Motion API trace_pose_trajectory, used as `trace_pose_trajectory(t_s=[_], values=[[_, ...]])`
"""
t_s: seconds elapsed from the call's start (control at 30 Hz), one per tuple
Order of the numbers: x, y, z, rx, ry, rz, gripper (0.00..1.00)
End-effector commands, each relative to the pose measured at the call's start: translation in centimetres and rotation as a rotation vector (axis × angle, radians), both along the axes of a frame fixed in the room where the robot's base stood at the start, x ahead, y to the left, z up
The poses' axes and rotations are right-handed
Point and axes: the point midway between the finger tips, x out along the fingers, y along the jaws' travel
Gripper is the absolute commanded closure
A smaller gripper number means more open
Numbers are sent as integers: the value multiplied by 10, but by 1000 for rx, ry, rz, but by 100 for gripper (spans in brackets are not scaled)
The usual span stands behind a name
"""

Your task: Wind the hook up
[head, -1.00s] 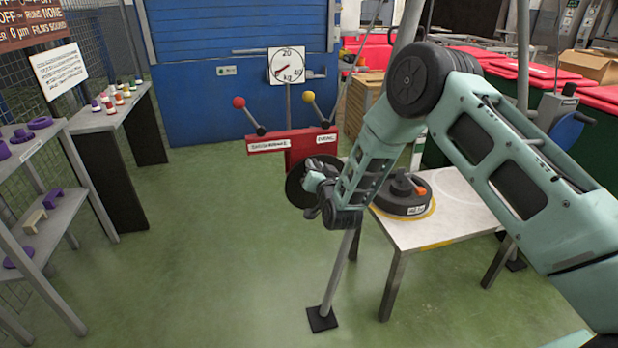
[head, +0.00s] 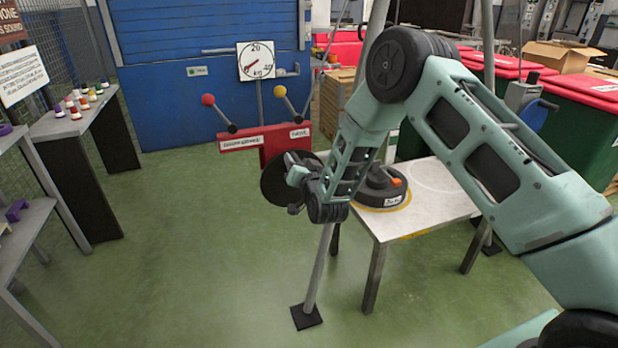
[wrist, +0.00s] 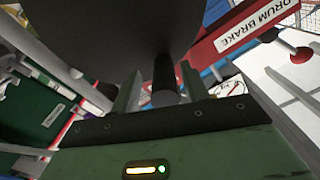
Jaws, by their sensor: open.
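No hook shows clearly in any view. A dark round disc (head: 276,180) is in front of the red crossbar post, right at my gripper (head: 298,180). In the wrist view, the disc (wrist: 130,25) fills the top middle, and a dark round peg (wrist: 165,80) shows below it between the fingers of my gripper (wrist: 160,90). The jaws are open around the peg; whether either finger touches it I cannot tell. The red crossbar (head: 265,138) carries a red-knobbed lever (head: 220,112) and a yellow-knobbed lever (head: 292,104). A label on it reads "DRUM BRAKE" in the wrist view.
A kg dial (head: 256,61) stands above the crossbar. A black weight (head: 383,188) sits on a white table (head: 430,205). A grey box with a blue disc and crank (head: 533,108) is at right. Grey poles (head: 318,270) stand close by. The green floor (head: 180,260) at left is clear.

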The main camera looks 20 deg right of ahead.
Motion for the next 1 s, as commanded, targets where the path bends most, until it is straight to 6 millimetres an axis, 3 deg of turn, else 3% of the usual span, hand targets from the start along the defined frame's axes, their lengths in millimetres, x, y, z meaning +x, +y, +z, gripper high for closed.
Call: trace_pose_trajectory(t_s=[0.6,0.8,1.0], values=[[-132,-6,-2,-1,4,0,55],[-158,-7,-1,-1,1,-3,55],[-166,-8,0,0,-1,-3,55]])
